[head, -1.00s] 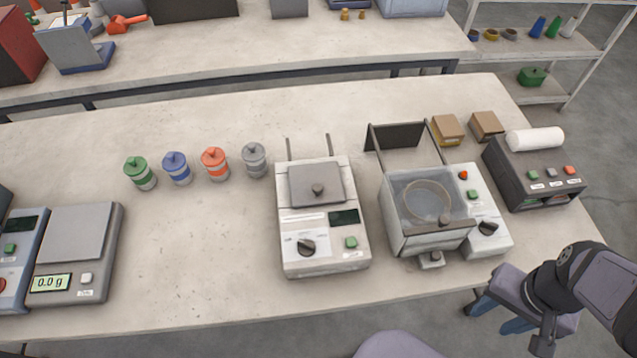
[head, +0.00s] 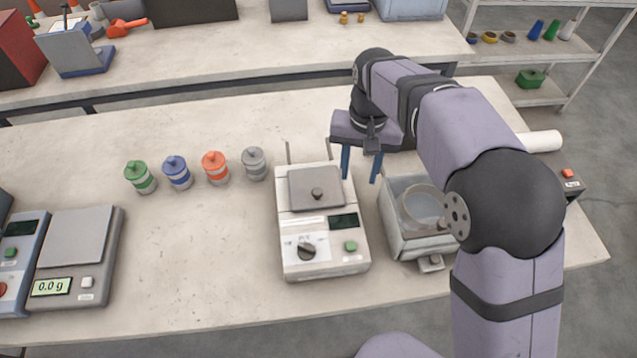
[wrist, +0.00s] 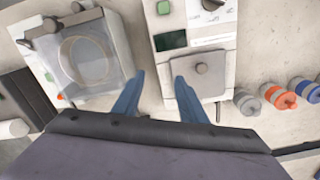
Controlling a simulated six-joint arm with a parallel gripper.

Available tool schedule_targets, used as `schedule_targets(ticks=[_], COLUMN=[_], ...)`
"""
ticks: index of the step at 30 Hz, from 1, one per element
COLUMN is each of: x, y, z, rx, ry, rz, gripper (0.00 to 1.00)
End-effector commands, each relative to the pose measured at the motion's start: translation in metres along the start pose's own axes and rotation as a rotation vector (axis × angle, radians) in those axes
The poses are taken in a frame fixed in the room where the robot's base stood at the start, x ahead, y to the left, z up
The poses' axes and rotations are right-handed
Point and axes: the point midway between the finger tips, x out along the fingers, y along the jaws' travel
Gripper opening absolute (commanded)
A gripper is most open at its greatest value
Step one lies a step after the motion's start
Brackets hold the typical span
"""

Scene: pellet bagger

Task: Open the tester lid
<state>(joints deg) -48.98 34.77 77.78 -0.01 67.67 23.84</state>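The white tester (head: 322,262) stands upright on the bench with a dial, a dark display and a green button. Its square grey lid (head: 300,203) lies flat and shut, with a round knob (head: 317,193) on top. In the wrist view the lid (wrist: 211,85) is right of centre, its knob facing up. My gripper (head: 361,166) is open and empty, its two blue fingers pointing down beside the lid's rear right. In the wrist view my gripper (wrist: 157,92) has its right fingertip overlapping the lid's edge; I cannot tell whether they touch.
A machine with a clear-walled chamber (head: 404,242) stands close to the right, partly hidden by my arm. Several lidded jars, including a grey jar (head: 254,163), stand left of the tester. Two scales are farther left. The bench between jars and front edge is clear.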

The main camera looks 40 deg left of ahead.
Motion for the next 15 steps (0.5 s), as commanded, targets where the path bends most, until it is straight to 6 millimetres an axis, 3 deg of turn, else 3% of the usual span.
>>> schedule_targets(ticks=[1, 3, 6, 10, 15], x=[0.001, 0.001, 0.002, 0.002, 0.003], y=[-0.025, -0.050, -0.074, -0.089, -0.092], z=[0.000, 0.001, 0.005, 0.007, 0.008], rx=[-0.028, -0.050, -0.071, -0.084, -0.085], ry=[0.001, 0.002, 0.002, 0.002, 0.001], rz=[0.000, 0.000, 0.000, -0.001, 0.000], gripper=[0.38, 0.38, 0.38, 0.38, 0.38])
